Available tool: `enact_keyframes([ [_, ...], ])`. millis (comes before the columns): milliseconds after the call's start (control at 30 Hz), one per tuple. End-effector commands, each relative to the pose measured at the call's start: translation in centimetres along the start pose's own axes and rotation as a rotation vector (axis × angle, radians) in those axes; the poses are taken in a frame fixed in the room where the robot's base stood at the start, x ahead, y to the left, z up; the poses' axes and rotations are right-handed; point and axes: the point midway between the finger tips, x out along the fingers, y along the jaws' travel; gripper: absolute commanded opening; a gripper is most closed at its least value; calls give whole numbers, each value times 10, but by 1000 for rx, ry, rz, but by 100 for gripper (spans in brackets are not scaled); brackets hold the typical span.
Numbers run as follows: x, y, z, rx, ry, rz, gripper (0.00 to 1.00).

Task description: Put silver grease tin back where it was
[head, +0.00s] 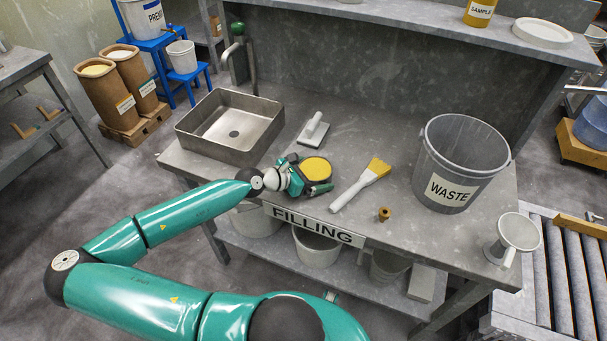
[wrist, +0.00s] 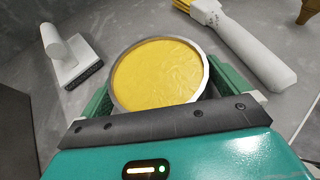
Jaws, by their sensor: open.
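The silver grease tin (wrist: 158,73) is a round, shallow tin with a silver rim and a yellow top surface. In the head view the tin (head: 315,168) is on or just above the grey bench, near its front edge above the FILLING sign. My gripper (head: 308,175) is at the tin, with its fingers on either side. In the wrist view my gripper (wrist: 160,95) has one green finger left and one right of the tin. The jaws are open. The tin's underside and lower wall are hidden.
A brush (head: 362,184) lies right of the tin, and a white-handled float (head: 314,128) lies behind it. A sink (head: 190,140) is at left. A WASTE bucket (head: 455,190), a small brown fitting (head: 384,214) and a funnel (head: 515,238) are at right. A shelf (head: 440,40) runs behind.

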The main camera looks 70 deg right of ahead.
Motion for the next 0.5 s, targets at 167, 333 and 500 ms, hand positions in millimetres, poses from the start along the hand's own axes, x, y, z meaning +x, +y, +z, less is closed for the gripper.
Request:
enact_keyframes([
  [167, -21, 3, 0, -3, 0, 6, 100],
  [333, -54, 2, 0, -3, 0, 6, 100],
  [500, -88, 2, 0, -2, 0, 5, 100],
])
